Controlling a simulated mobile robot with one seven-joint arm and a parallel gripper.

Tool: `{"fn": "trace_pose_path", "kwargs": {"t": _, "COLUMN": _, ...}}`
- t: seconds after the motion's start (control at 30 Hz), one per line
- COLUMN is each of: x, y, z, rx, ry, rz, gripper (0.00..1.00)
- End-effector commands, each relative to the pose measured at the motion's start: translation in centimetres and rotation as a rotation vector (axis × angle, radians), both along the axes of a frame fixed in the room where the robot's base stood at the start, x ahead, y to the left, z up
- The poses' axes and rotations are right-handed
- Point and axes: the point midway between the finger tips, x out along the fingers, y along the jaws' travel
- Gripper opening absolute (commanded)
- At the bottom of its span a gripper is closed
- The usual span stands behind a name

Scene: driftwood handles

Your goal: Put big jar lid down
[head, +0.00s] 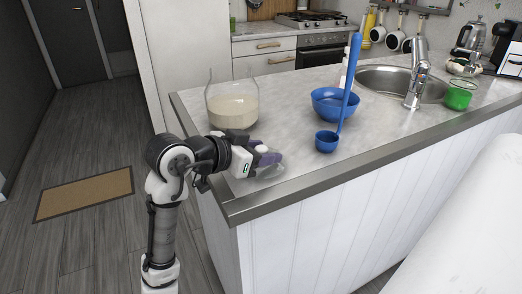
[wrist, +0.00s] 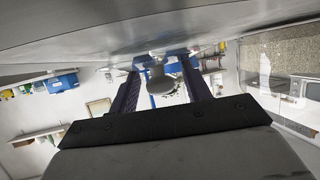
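The big jar (head: 232,111) is clear glass with a pale beige filling and stands on the counter with its top uncovered. A clear glass lid (head: 269,173) is at the counter's near left edge, just below and beside my gripper (head: 268,158). It is hard to make out, and I cannot tell whether it lies flat. In the wrist view, which is upside down, a grey knob (wrist: 161,82), apparently the lid's, shows between the fingers of my gripper (wrist: 160,72). The fingers are apart, with small gaps visible on both sides of the knob.
A blue bowl (head: 333,103) and a blue ladle (head: 327,141) with an upright handle are right of my gripper. The sink (head: 388,82) and a green-filled glass (head: 459,96) are farther right. The counter's metal front edge (head: 300,187) runs close to my gripper.

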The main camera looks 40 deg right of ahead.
Motion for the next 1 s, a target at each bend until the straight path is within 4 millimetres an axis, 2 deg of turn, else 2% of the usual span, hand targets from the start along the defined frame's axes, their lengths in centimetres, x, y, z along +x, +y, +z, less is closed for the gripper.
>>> {"fn": "trace_pose_path", "kwargs": {"t": 0.37, "x": 0.1, "y": 0.4, "z": 0.5, "rx": -0.001, "ry": -0.002, "rz": 0.001, "gripper": 0.48}}
{"fn": "trace_pose_path", "kwargs": {"t": 0.47, "x": 0.1, "y": 1.8, "z": 1.0, "rx": -0.001, "ry": -0.003, "rz": 0.003, "gripper": 0.48}}
{"fn": "trace_pose_path", "kwargs": {"t": 0.8, "x": 0.1, "y": 8.5, "z": 3.7, "rx": -0.001, "ry": -0.002, "rz": 0.003, "gripper": 0.48}}
{"fn": "trace_pose_path", "kwargs": {"t": 1.0, "x": 0.1, "y": 10.7, "z": 4.7, "rx": 0.000, "ry": -0.002, "rz": 0.001, "gripper": 0.48}}
